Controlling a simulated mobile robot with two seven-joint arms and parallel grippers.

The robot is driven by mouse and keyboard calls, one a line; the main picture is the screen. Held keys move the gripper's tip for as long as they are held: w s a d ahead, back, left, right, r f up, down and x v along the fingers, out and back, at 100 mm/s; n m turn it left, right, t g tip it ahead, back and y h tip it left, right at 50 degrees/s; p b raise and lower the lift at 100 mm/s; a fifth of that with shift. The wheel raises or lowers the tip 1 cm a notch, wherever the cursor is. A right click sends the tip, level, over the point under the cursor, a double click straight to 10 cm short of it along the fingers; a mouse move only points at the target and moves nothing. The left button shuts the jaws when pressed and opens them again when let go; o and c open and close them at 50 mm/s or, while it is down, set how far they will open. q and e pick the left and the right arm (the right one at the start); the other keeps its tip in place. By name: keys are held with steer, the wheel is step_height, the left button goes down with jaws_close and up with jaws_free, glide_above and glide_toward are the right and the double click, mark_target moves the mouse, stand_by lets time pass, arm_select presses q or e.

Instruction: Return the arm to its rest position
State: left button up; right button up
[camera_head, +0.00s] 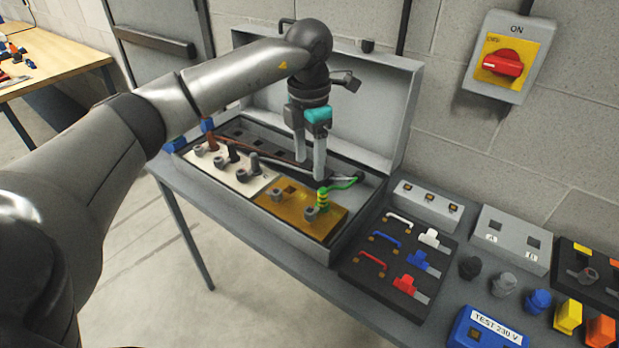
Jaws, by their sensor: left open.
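My left arm comes in from the left and reaches over an open grey box (399,108) on the table. My left gripper (310,170) points down over the box with its two fingers apart and nothing seen between them. Below it are a cream panel (215,168) and a gold panel (318,217), both with grey knobs. A green-yellow wire (342,184) ends at a striped plug (323,200) on the gold panel, close to the fingertips. Whether a finger touches the wire or plug I cannot tell. My right gripper is not in view.
A black tray (350,274) with coloured handles and a blue TEST 230 V box (485,330) stand to the right. Several coloured caps sit there too. A red rotary switch (503,63) is on the wall. A wooden table (55,65) is at the far left.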

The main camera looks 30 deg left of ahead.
arm_select(q)
steer(key=shift+r, duration=0.9)
steer(key=shift+d+f, duration=0.1)
